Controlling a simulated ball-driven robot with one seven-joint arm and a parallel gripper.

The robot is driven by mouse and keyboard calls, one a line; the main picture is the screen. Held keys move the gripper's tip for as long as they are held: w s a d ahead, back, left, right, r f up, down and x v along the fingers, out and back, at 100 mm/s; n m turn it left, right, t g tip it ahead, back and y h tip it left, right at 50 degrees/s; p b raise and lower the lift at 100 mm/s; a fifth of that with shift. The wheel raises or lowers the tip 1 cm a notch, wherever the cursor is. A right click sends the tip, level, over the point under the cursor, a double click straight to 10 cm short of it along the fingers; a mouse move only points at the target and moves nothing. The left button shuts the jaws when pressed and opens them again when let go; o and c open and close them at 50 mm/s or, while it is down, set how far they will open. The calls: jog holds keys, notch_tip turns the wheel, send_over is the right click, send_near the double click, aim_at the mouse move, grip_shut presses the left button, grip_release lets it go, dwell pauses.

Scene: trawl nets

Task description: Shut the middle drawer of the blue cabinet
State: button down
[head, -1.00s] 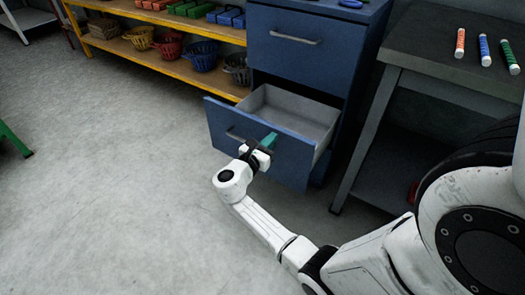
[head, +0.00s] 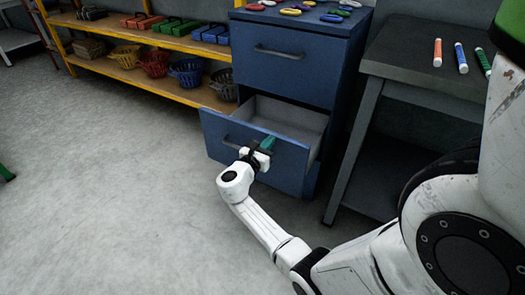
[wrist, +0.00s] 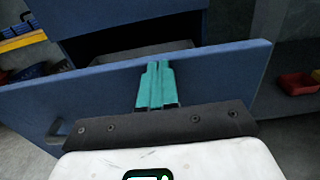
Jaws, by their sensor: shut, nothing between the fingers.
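The blue cabinet (head: 345,70) stands in the upper middle of the head view. Its upper drawer (head: 290,72) is shut. The drawer below it, the middle drawer (head: 222,132), is pulled out, with its grey empty inside showing. My gripper (head: 268,143) is at the outer face of this drawer's front, right of its handle. In the wrist view the teal fingers (wrist: 158,70) are together and empty, pointing at the drawer front (wrist: 225,72) near its top edge. I cannot tell whether they touch it. The drawer's handle (wrist: 57,127) shows at the lower left there.
A yellow shelf (head: 150,70) with baskets and toolboxes stands left of the cabinet. A dark table (head: 410,60) with several coloured tubes stands to the right. Small coloured items lie on the cabinet top. The floor (head: 110,200) at left is clear.

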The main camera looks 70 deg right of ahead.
jog(key=b+x, duration=0.7)
jog(key=x, duration=1.2)
jog(key=shift+s+d, duration=0.25)
jog(key=shift+d, duration=0.1)
